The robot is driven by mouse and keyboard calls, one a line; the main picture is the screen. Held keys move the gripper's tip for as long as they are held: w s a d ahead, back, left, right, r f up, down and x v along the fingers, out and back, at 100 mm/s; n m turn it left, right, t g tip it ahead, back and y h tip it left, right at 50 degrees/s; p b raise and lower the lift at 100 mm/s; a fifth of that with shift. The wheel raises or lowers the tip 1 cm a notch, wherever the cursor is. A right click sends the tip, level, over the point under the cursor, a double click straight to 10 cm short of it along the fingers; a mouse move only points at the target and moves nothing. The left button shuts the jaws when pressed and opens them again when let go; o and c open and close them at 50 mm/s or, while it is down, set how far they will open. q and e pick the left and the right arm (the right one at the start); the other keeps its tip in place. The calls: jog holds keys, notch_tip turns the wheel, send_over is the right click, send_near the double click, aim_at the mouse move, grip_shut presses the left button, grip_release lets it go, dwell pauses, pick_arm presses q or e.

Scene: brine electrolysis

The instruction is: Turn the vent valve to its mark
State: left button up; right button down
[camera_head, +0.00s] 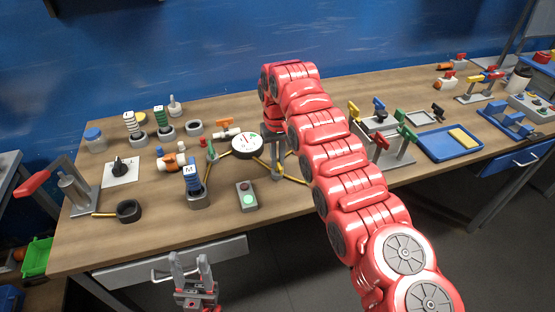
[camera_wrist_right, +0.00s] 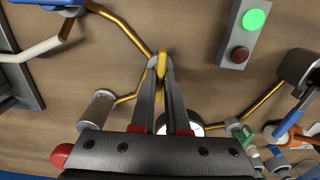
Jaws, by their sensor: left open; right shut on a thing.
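My right gripper (camera_wrist_right: 161,85) is shut on a small yellow handle (camera_wrist_right: 161,65), which I take to be the vent valve's, above thin yellow pipes (camera_wrist_right: 129,31). In the head view my right gripper (camera_head: 277,172) points down just right of a white round dial (camera_head: 247,146) with red and green marks. The handle cannot be made out there, nor can its angle to any mark. The dial shows partly behind the fingers in the right wrist view (camera_wrist_right: 190,130). My left gripper (camera_head: 189,262) is open and empty, low in front of the table's front edge.
A grey box (camera_head: 246,196) with a green and a red button stands in front of the dial. A blue tray (camera_head: 450,158) is at right.

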aim_at(278, 161)
dwell(0.4)
jog(key=c, duration=0.9)
grip_release()
jog(key=shift+r, duration=0.1)
jog(key=shift+r, duration=0.2)
notch_tip(278, 161, up, 2)
jog(key=shift+r, duration=0.1)
notch_tip(278, 161, up, 4)
jog(key=p, duration=0.3)
jog(key=shift+a, duration=0.15)
jog(key=r+p, duration=1)
jog(key=shift+d+r, duration=0.2)
jog(key=shift+r, duration=0.15)
